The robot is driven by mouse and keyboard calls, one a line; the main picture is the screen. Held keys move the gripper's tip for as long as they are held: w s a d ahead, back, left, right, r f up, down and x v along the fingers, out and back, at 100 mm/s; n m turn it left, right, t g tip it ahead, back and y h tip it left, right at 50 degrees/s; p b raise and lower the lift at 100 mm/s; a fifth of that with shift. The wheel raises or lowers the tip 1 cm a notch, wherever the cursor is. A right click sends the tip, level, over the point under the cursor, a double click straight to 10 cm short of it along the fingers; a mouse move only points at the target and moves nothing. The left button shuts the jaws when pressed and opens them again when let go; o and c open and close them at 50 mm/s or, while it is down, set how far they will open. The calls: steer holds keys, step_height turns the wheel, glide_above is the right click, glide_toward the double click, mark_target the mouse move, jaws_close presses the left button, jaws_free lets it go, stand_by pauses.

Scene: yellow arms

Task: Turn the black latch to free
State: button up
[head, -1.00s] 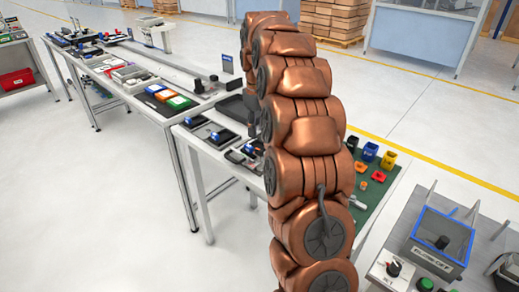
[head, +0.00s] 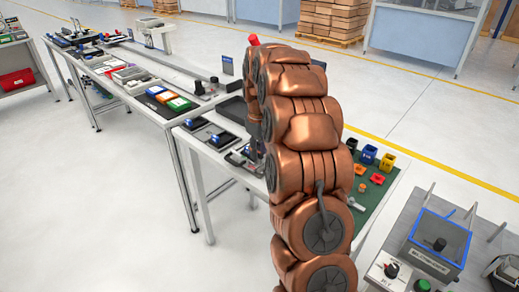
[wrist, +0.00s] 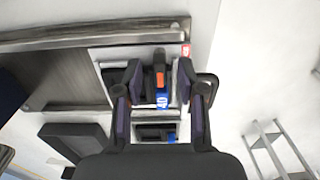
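In the wrist view a dark latch-like part (wrist: 160,57) with an orange piece and a blue label below it sits on a light plate. I take it for the black latch; its turn position is not clear. My gripper (wrist: 159,80) is open, with one dark finger to the left of this part and one to the right. A gap shows on both sides, and contact cannot be told. In the head view my copper arm hides the gripper and the latch.
A grey rail (wrist: 70,38) and a dark block (wrist: 75,142) lie left of the latch in the wrist view. In the head view a green mat (head: 375,205) holds small blocks and cups. A blue-edged box (head: 437,240) stands at right.

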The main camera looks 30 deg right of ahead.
jaws_close()
stand_by(0.3)
steer(key=shift+f+n, duration=0.1)
steer(key=shift+n, duration=0.2)
steer(key=n+b, duration=0.1)
steer(key=n, duration=0.2)
steer(key=shift+n+b, duration=0.3)
steer(key=shift+n, duration=0.1)
steer(key=n, duration=0.4)
steer(key=shift+n, duration=0.3)
steer(key=n, duration=0.4)
steer(key=shift+p, duration=0.3)
steer(key=shift+n+p, duration=0.55)
steer(key=shift+n, duration=1.85)
